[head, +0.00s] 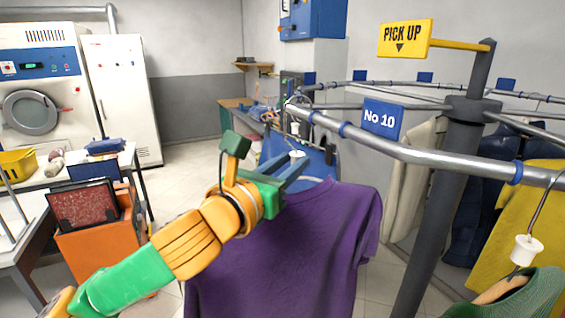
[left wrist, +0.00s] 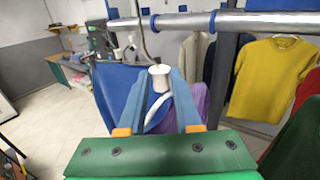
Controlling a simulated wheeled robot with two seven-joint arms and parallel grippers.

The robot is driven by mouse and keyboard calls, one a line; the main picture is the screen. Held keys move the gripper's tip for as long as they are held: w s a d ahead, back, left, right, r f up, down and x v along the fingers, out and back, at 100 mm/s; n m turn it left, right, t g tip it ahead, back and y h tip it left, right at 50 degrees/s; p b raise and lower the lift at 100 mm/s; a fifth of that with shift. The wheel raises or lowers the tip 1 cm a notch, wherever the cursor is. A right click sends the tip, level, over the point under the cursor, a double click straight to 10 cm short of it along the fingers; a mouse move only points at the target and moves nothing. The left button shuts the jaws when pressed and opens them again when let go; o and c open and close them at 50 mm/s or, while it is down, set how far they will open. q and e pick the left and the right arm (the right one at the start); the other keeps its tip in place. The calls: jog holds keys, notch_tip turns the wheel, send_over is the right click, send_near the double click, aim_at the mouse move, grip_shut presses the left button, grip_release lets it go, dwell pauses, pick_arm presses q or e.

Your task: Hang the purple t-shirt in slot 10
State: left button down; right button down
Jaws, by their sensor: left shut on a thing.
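The purple t-shirt (head: 285,240) hangs below my left gripper (head: 300,163) in the head view. My left gripper, also in the left wrist view (left wrist: 163,80), is shut on the white collar (left wrist: 159,72) of the shirt's hanger. The thin hook rises from the collar to the rail (head: 420,158). The hook's top is close to the rail; I cannot tell whether it rests on it. A blue sign reading No 10 (head: 382,119) sits on the rail, right of the hook. Only a purple patch of shirt (left wrist: 198,98) shows in the left wrist view. My right gripper is out of view.
A green garment (head: 520,297) on a hanger with a white collar (head: 525,249) hangs at the near right. A yellow shirt (left wrist: 275,75) and other garments hang behind. A dark post (head: 440,200) carries the rails. An orange bin (head: 100,245) stands left.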

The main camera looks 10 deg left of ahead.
pick_arm(q)
jog(key=shift+w+d, duration=0.1)
jog(key=shift+d, duration=0.15)
jog(key=w+d, duration=0.1)
jog(key=d, duration=0.1)
jog(key=w+d, duration=0.2)
jog(key=shift+w+d, duration=0.2)
jog(key=shift+d, duration=0.2)
dwell(0.6)
notch_tip(320, 180, down, 3)
jog(key=shift+f+b, duration=0.1)
jog(key=shift+b, duration=0.75)
jog(key=shift+f, duration=0.15)
dwell(0.4)
